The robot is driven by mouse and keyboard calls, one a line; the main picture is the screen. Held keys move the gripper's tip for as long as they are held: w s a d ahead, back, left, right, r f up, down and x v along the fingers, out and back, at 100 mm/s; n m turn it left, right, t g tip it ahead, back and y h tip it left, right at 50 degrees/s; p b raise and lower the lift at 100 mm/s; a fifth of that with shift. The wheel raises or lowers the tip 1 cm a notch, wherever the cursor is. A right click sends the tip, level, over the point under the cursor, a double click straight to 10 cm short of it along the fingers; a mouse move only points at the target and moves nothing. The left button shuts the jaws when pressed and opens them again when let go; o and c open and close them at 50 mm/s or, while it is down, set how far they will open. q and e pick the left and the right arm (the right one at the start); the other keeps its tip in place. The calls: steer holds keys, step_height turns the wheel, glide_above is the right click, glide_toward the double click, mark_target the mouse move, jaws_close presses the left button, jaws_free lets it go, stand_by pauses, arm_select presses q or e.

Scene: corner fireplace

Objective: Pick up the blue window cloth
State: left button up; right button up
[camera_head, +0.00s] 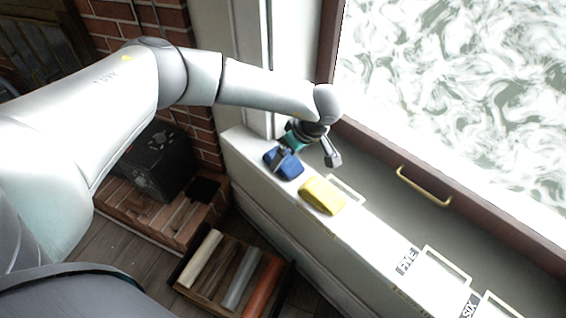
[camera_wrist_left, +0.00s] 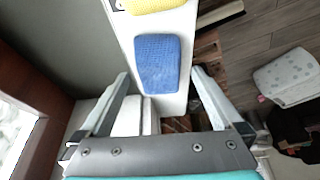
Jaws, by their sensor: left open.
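The blue window cloth (camera_head: 290,167) lies on the white ledge beside the window, left of a yellow cloth (camera_head: 322,195). In the left wrist view the blue cloth (camera_wrist_left: 158,62) lies flat on the ledge, in line with the gap between my fingers. My left gripper (camera_head: 307,160) is open and empty above the ledge at the cloth. One finger covers part of the blue cloth in the head view; I cannot tell whether it touches. In the left wrist view the open fingers (camera_wrist_left: 161,76) show on both sides of the cloth's near end. My right gripper is not in view.
The yellow cloth also shows in the left wrist view (camera_wrist_left: 152,5). The window frame (camera_head: 400,165) with a brass handle (camera_head: 424,187) stands right of the ledge. Markers reading FIVE (camera_head: 407,261) and SIX lie farther along. A crate (camera_head: 187,283) and a black box (camera_head: 155,160) sit low at left.

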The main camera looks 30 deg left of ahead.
arm_select(q)
steer(key=shift+x, duration=1.15)
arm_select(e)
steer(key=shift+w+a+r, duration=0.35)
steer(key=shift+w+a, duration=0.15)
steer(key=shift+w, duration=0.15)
arm_select(q)
steer(key=shift+c, duration=0.2)
steer(key=c, duration=1.2)
steer(key=shift+r, duration=0.2)
steer(key=shift+r, duration=0.5)
step_height(320, 180, up, 8)
steer(key=shift+r+p, duration=0.1)
steer(key=shift+p, duration=1.1)
step_height(320, 180, up, 11)
steer(key=p, duration=0.2)
glide_above(287, 160)
steer(key=shift+f, duration=0.25)
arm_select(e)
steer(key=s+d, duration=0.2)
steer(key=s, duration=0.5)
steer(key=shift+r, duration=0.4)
